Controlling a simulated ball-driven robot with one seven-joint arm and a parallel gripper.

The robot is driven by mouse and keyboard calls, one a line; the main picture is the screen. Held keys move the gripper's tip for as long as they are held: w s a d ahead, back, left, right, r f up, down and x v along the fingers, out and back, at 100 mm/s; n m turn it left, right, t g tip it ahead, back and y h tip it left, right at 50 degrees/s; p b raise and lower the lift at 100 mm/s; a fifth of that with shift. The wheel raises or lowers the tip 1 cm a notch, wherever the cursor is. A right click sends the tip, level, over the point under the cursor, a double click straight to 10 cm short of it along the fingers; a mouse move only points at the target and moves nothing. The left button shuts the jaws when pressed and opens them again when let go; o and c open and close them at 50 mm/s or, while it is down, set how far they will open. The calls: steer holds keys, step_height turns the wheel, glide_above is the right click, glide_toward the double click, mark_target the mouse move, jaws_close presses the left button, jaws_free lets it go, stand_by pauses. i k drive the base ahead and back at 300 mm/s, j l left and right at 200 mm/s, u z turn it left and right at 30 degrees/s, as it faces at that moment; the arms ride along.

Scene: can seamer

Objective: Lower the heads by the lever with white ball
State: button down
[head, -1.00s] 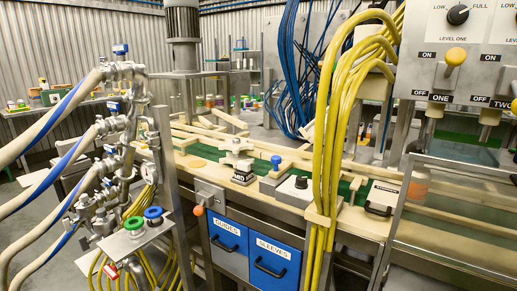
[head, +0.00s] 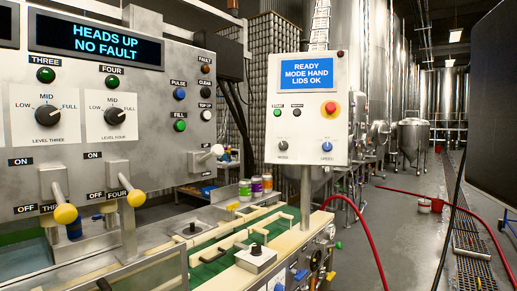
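The lever with the white ball (head: 217,150) sticks out from the lower right edge of the grey control panel (head: 150,85), pointing right and slightly up. The display (head: 104,44) on that panel reads "HEADS UP NO FAULT". Two levers with yellow balls stand lower left on the panel: one by label three (head: 65,213) and one by label four (head: 136,198). Both tilt down toward OFF. The seaming heads cannot be made out. My gripper is not in view.
A white control box (head: 308,110) on a post reads "READY MODE HAND LIDS OK". A red hose (head: 372,240) crosses the floor. A large dark surface (head: 492,100) fills the right edge.

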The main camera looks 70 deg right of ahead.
mark_target(218, 150)
steer(key=z, duration=0.9)
